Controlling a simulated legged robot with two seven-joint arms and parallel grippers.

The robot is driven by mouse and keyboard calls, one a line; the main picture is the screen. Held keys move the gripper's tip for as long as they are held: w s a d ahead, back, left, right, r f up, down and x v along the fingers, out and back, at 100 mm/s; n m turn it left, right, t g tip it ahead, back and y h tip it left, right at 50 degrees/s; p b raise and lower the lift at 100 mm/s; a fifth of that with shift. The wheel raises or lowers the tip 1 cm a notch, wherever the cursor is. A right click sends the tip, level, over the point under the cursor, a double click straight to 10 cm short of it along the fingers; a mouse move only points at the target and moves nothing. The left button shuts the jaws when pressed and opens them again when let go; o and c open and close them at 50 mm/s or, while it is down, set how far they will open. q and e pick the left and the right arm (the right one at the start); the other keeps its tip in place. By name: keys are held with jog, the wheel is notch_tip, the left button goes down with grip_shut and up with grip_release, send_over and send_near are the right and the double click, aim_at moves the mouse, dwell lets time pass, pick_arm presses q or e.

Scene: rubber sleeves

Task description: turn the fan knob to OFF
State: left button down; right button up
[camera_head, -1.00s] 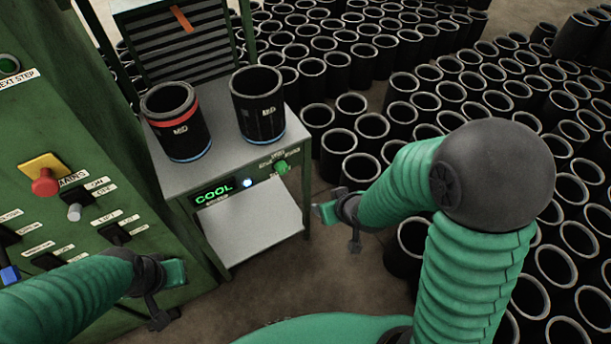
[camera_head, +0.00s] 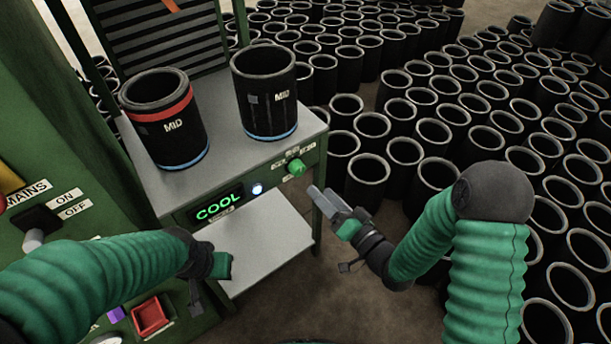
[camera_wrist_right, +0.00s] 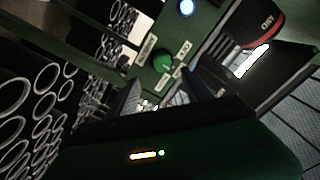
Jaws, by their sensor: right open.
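The green fan knob (camera_head: 296,167) is on the front panel of the grey-topped cooling stand (camera_head: 236,150), at the right end, with small white labels around it. It also shows in the right wrist view (camera_wrist_right: 162,63), just beyond the fingers. My right gripper (camera_head: 328,200) is open and empty, a little below and to the right of the knob, pointing toward the panel and apart from it. Its fingertips in the right wrist view (camera_wrist_right: 158,95) lie either side of the knob's lower edge. My left gripper (camera_head: 212,264) is at the lower left; its fingers are not clear.
A lit COOL display (camera_head: 217,206) and a lamp (camera_head: 257,189) sit left of the knob. A red-banded sleeve (camera_head: 165,120) and another black sleeve (camera_head: 265,95) stand on top. A lower shelf (camera_head: 262,240) juts out below. Several sleeves (camera_head: 368,180) crowd the floor at right.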

aim_at(300, 173)
jog(key=x, duration=0.4)
jog(key=b+x, duration=0.1)
jog(key=x, duration=0.3)
jog(key=shift+s+a, duration=0.15)
jog(key=shift+a, duration=0.2)
jog(key=shift+w, duration=0.45)
jog(key=shift+a, duration=0.2)
jog(key=c, duration=0.4)
pick_arm(q)
jog(key=shift+a+f, duration=0.3)
jog(key=shift+f, duration=0.6)
pick_arm(e)
grip_shut()
